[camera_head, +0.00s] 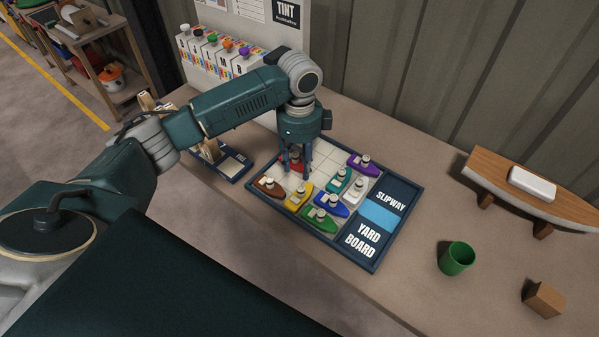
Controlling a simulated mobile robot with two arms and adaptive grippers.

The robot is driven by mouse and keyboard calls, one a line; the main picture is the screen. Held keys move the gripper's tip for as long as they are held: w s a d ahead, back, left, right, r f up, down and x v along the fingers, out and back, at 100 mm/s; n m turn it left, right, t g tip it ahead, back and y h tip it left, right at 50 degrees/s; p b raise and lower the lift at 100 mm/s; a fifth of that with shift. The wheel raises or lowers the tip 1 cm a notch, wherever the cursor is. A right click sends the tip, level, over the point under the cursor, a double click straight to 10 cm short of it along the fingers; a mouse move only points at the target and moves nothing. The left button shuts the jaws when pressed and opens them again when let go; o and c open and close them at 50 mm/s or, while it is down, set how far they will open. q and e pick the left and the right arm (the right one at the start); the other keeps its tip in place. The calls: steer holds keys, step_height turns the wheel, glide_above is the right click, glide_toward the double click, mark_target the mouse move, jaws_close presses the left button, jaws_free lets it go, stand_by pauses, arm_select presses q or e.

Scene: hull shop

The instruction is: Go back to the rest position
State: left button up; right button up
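My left arm reaches in from the left, and its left gripper (296,170) points down over the yard board (312,229). Its fingers stand beside a red boat (293,158), which they partly hide. I cannot tell whether they touch it. Several other toy boats stand on the board's grid: a brown boat (269,186), a yellow boat (298,197), a green boat (319,221), a blue boat (331,204), a teal boat (338,181), a white boat (355,191) and a purple boat (363,165). My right gripper is out of view.
A green cup (456,258), a wooden block (543,299) and a wooden hull stand (530,187) with a white block (532,184) are at right. A tint rack (217,56) stands behind my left arm. The bench between board and cup is clear.

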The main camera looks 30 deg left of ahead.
arm_select(q)
steer(key=shift+r, duration=0.3)
